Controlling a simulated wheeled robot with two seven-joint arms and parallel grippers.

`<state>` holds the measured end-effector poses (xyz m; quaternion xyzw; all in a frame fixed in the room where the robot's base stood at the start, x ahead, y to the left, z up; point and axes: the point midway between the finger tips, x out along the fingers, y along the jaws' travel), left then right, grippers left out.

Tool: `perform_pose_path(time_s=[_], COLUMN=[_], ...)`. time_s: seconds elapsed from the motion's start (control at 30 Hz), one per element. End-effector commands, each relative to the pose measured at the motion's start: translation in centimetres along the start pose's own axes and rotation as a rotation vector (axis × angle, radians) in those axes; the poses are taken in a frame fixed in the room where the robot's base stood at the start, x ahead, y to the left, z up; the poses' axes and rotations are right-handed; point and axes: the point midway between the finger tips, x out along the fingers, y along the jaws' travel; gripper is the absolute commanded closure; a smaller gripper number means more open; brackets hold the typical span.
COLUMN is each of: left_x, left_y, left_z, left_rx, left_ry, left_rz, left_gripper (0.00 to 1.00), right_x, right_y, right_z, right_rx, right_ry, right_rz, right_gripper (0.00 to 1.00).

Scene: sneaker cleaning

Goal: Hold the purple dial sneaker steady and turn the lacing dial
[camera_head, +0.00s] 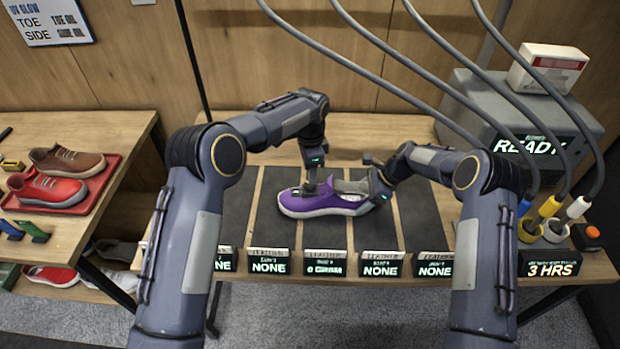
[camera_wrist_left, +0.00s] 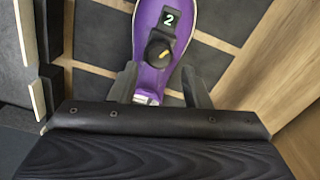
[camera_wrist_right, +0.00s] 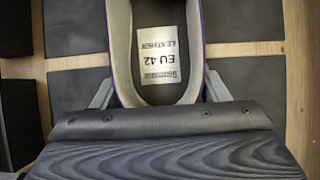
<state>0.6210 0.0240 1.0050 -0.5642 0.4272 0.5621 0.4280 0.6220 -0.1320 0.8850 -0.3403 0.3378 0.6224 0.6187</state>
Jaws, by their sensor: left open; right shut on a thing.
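The purple sneaker (camera_head: 310,205) with a white sole sits upright on the dark mat of the middle bay, toe to the left. My right gripper (camera_head: 372,189) is shut on the heel end, with fingers (camera_wrist_right: 157,92) on both sides of the collar. The insole label (camera_wrist_right: 158,55) reads EU 42, leather.
Black signs (camera_head: 324,264) line the table's front edge. A grey machine (camera_head: 515,120) reading READY, with cables and colored nozzles, stands at the right. A red tray (camera_head: 97,190) with a red and a brown shoe lies on the left table. Mats beside the sneaker are empty.

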Motion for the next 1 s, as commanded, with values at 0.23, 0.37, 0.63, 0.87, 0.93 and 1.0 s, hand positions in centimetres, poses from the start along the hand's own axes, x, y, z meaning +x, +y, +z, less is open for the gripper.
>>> perform_pose_path(time_s=[0.23, 0.37, 0.63, 0.87, 0.93, 1.0], left_x=[-5.0, -6.4, -7.0, -7.0, -7.0, -7.0], left_y=[0.0, 0.0, 0.0, 0.0, 0.0, 0.0], left_z=[0.0, 0.0, 0.0, 0.0, 0.0, 0.0], left_rx=[0.001, 0.000, 0.000, 0.000, 0.000, 0.000], left_ry=[0.002, 0.000, 0.000, 0.000, 0.000, 0.000], left_rz=[-0.002, -0.001, 0.001, 0.000, 0.000, 0.001], left_gripper=[0.57, 0.57, 0.57, 0.57, 0.57, 0.57], right_x=[0.2, 0.2, 0.2, 0.2, 0.2, 0.1], right_y=[0.1, 0.1, 0.2, 0.2, 0.1, 0.1], right_z=[-0.2, -0.2, -0.2, -0.2, -0.1, -0.1], right_rx=[0.001, 0.001, 0.001, 0.001, 0.001, 0.001], right_ry=[0.002, 0.002, 0.002, 0.002, 0.002, 0.001], right_rz=[0.004, 0.005, 0.005, 0.005, 0.005, 0.004], right_gripper=[0.63, 0.63, 0.63, 0.30, 0.21, 0.12])
